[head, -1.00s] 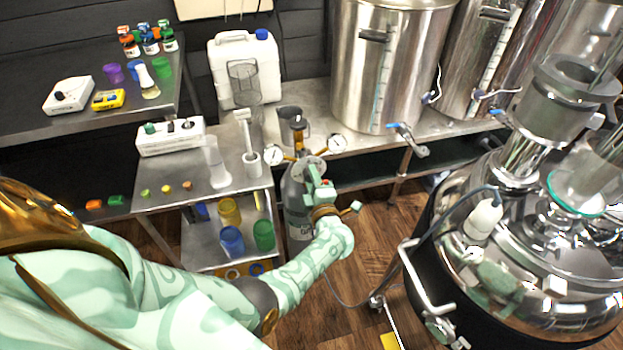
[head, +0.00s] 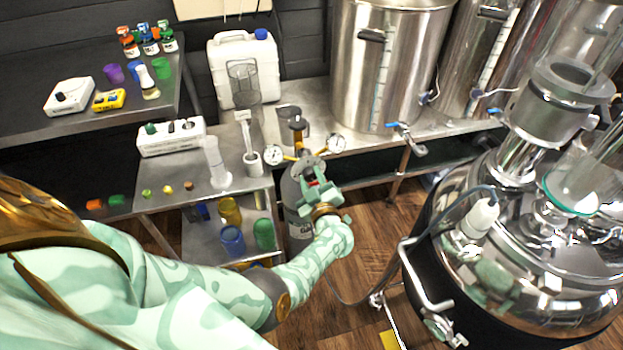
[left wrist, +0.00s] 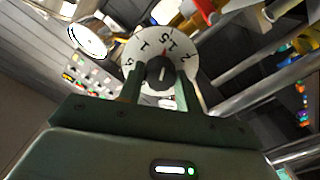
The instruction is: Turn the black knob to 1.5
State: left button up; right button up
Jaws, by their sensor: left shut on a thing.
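The black knob (left wrist: 160,73) sits at the centre of a white dial (left wrist: 184,68) in the left wrist view. The dial carries 1, 1.5 and 2, and the red pointer mark on the knob lies close to 1.5. My left gripper (left wrist: 160,85) is shut on the knob, one finger on each side. In the head view my left gripper (head: 317,182) is at the regulator on the gas cylinder (head: 294,190), and its fingers mostly hide the knob there. My right gripper is not in view.
Two round gauges, left (head: 273,155) and right (head: 336,144), flank the cylinder top. A steel table (head: 150,193) stands left of it, holding a white rack (head: 172,138). A large shiny kettle (head: 540,270) stands at the right. Wooden floor lies open between.

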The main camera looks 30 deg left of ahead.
pick_arm(q)
jog(key=shift+d+m, duration=0.1)
jog(key=shift+m, duration=0.3)
jog(key=shift+f, duration=0.1)
jog(key=o, duration=1)
